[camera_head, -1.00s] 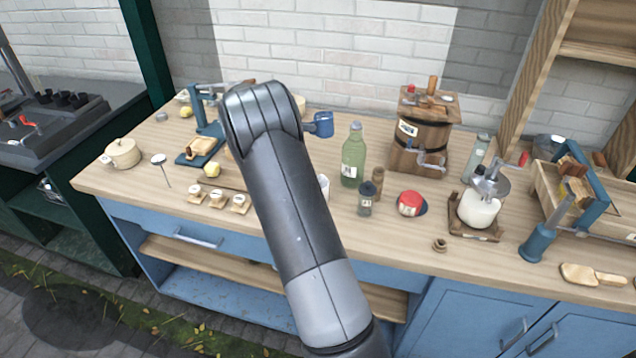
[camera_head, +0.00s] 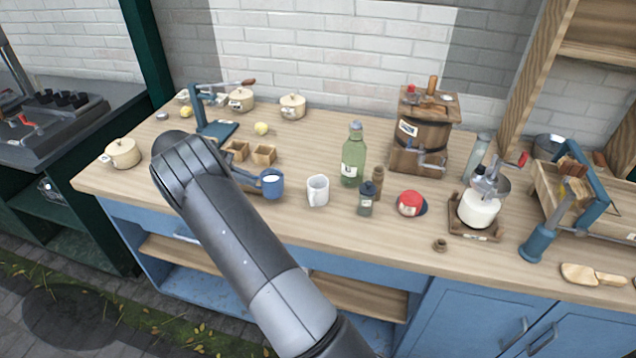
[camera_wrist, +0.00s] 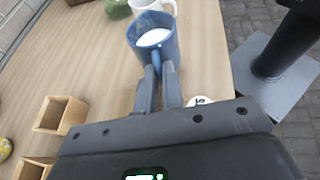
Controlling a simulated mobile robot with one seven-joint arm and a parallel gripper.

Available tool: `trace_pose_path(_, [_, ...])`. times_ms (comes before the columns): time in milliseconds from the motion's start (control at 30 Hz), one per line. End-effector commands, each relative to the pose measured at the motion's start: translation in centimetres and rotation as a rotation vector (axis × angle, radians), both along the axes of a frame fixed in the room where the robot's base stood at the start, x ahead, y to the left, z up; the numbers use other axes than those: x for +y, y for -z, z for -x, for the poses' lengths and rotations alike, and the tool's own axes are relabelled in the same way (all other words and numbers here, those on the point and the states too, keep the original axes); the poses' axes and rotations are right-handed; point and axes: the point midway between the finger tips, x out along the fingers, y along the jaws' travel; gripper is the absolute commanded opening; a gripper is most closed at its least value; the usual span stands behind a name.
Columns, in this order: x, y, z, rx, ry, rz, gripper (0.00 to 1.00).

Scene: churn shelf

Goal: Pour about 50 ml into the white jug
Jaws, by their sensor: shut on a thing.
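The white jug (camera_head: 318,190) stands upright on the counter, just right of a blue mug (camera_head: 271,184). In the wrist view the jug (camera_wrist: 153,6) is cut by the top edge, beyond the mug (camera_wrist: 153,36). The mug has white liquid in it and looks about upright. My gripper (camera_wrist: 158,76) is shut on the mug's handle. In the head view my arm hides most of the gripper. I cannot tell how far the mug is above the counter.
A green bottle (camera_head: 353,158), a dark small jar (camera_head: 366,199) and a red-topped tin (camera_head: 410,203) stand right of the jug. Small wooden boxes (camera_head: 264,154) are behind the mug. The counter (camera_head: 345,235) is clear in front of the jug.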

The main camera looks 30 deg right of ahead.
Motion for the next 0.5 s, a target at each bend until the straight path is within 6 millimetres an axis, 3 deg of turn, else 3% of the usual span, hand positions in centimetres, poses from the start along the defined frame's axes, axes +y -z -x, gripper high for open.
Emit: trace_pose_path(500, [-0.79, -0.36, 0.29, -0.045, -0.014, -0.061, 0.0])
